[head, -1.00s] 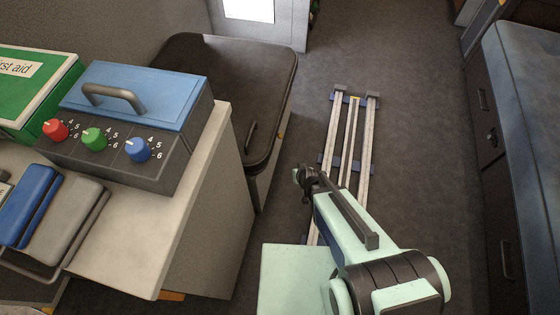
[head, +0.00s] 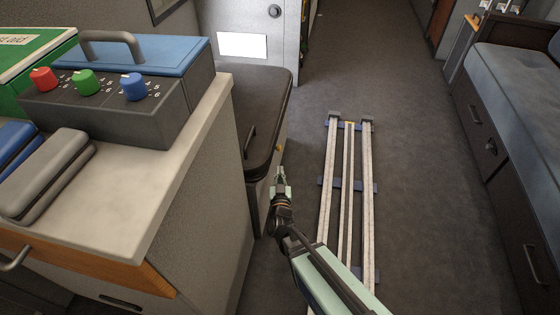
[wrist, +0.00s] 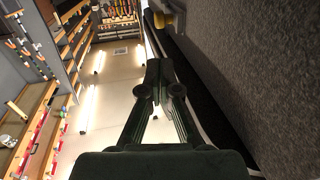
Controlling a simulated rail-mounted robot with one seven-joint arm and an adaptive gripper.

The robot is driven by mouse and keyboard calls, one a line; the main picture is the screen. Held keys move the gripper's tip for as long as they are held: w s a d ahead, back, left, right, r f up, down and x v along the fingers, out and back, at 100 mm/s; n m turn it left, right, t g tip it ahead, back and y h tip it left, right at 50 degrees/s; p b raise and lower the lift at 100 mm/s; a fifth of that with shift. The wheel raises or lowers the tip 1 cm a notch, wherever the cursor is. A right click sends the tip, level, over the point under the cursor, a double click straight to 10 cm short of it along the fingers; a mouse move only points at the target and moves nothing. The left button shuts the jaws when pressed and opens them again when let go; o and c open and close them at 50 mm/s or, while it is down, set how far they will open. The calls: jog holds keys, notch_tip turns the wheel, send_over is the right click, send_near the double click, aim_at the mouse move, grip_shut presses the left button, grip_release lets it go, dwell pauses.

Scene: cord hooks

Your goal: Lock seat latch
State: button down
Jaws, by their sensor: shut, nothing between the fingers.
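The dark seat (head: 262,105) stands behind the counter, with a black handle (head: 250,141) near its front corner. A small yellow fitting (head: 279,147) shows on its right side, under the cushion edge; it may be the latch. A yellow knob-like part (wrist: 168,20) shows at the top of the wrist view, beside a grey textured panel. My gripper (head: 281,173) is beside the seat's front right corner, just below the yellow fitting in the head view. In the wrist view its fingers (wrist: 159,66) are together and empty, apart from the knob. The latch's position cannot be read.
The counter (head: 165,150) at left carries a blue-topped box (head: 130,85) with coloured dials. Floor rails (head: 347,210) run along the aisle. A bench (head: 520,100) lines the right side. The aisle floor beyond the rails is clear.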

aim_at(277, 148)
jog(key=shift+w, duration=0.1)
jog(key=w+b, duration=0.2)
jog(key=w, duration=0.7)
jog(key=shift+w+a+b, duration=0.4)
jog(key=shift+a, duration=0.05)
jog(key=shift+w+r, duration=0.1)
jog(key=w+p, duration=0.1)
jog(key=w, duration=0.2)
jog(key=shift+w+d, duration=0.1)
jog(key=shift+d, duration=0.1)
